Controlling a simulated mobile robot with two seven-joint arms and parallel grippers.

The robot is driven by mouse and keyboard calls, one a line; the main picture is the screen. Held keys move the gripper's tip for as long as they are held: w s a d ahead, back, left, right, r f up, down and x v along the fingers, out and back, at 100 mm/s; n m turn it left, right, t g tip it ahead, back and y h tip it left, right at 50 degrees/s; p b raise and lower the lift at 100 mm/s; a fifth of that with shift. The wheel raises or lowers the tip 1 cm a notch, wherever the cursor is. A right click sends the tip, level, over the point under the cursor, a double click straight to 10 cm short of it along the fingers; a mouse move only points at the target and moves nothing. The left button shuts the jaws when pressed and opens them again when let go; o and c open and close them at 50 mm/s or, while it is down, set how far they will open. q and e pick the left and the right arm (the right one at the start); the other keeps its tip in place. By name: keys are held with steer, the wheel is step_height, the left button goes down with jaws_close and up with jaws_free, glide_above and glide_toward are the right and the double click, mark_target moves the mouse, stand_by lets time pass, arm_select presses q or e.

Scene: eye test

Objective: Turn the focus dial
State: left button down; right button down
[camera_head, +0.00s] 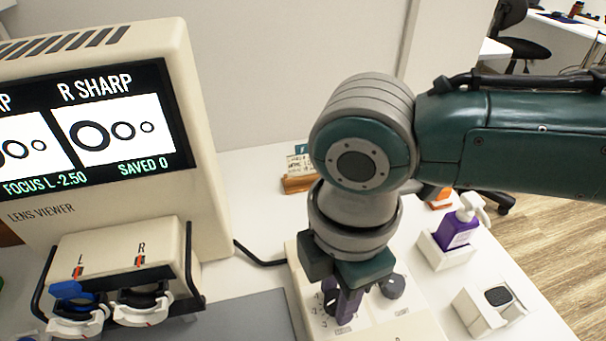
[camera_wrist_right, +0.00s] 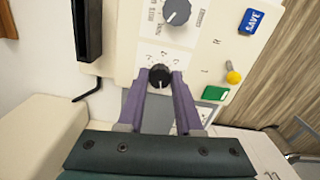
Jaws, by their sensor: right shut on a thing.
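My right gripper (camera_head: 345,305) reaches down onto the cream control panel (camera_head: 302,272), its purple fingers pointing at the panel face. In the right wrist view the fingers (camera_wrist_right: 160,82) are shut on a small black dial (camera_wrist_right: 160,74), one on each side. A larger grey dial (camera_wrist_right: 177,12) sits beyond it, free of the gripper. The panel lettering is too small to read surely. The lens viewer (camera_head: 110,220) stands at left; its screen (camera_head: 90,125) reads "R SHARP", "FOCUS L -2.50" and "SAVED 0". My left gripper is not in view.
The panel also has a blue SAVE button (camera_wrist_right: 251,20), a green button (camera_wrist_right: 215,93) and a yellow knob (camera_wrist_right: 233,77). A purple pump bottle (camera_head: 458,232) stands in a white holder at right. A grey mat (camera_head: 245,318) lies left of the panel.

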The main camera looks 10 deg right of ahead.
mark_target(335, 298)
steer(key=shift+r+n+p, duration=0.1)
steer(key=shift+n+p, duration=0.4)
steer(key=shift+n, duration=1.8)
steer(key=shift+a, duration=0.1)
steer(key=c, duration=0.6)
jaws_free()
step_height(335, 298, up, 10)
steer(key=shift+f+p, duration=0.1)
steer(key=shift+p, duration=0.9)
